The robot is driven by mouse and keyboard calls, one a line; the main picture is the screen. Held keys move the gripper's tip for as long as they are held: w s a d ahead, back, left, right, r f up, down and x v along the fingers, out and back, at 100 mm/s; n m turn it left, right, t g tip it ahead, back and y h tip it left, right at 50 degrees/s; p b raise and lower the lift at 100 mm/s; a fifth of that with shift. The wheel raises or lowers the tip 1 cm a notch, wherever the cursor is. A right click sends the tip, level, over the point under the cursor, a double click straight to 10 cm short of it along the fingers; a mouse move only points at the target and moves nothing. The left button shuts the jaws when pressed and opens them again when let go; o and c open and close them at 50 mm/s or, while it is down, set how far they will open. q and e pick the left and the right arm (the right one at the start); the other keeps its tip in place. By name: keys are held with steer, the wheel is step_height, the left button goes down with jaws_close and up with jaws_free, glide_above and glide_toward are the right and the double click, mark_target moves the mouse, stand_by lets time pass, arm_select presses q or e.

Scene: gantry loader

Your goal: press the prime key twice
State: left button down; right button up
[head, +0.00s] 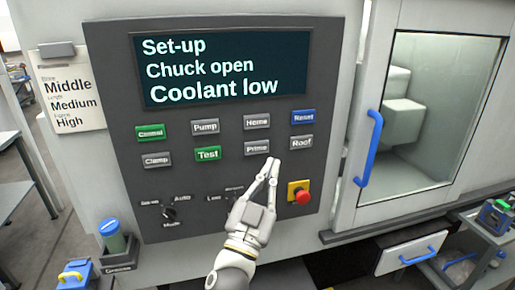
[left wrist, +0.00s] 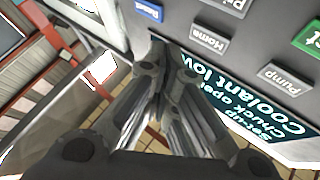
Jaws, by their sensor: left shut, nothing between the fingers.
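The prime key (head: 257,148) is a grey button labelled "Prime" in the lower key row of the dark control panel. My left gripper (head: 271,164) is shut and empty. Its fingertips are just below and right of the prime key in the head view; I cannot tell whether they touch the panel. The shut fingers also show in the left wrist view (left wrist: 168,75). The screen (head: 222,68) reads "Set-up, Chuck open, Coolant low". My right gripper is not in view.
Near the prime key are the grey Home key (head: 257,121), green Test key (head: 208,153) and grey Roof key (head: 301,142). A red stop button (head: 302,197) on a yellow base sits right of my gripper. A blue door handle (head: 369,148) is further right.

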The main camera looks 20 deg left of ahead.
mark_target(259, 153)
arm_select(q)
steer(key=shift+w+a, duration=0.75)
steer(key=shift+w, duration=0.35)
steer(key=shift+w+a, duration=0.8)
steer(key=shift+w, duration=0.35)
steer(key=shift+w+a, duration=0.75)
steer(key=shift+w, duration=0.35)
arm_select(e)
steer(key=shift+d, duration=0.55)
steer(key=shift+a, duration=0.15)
arm_select(q)
steer(key=shift+w+a, duration=0.2)
steer(key=shift+w, duration=0.15)
steer(key=shift+w+a, duration=0.25)
steer(key=shift+s+d, duration=0.45)
steer(key=shift+s, duration=0.2)
steer(key=shift+d, duration=0.1)
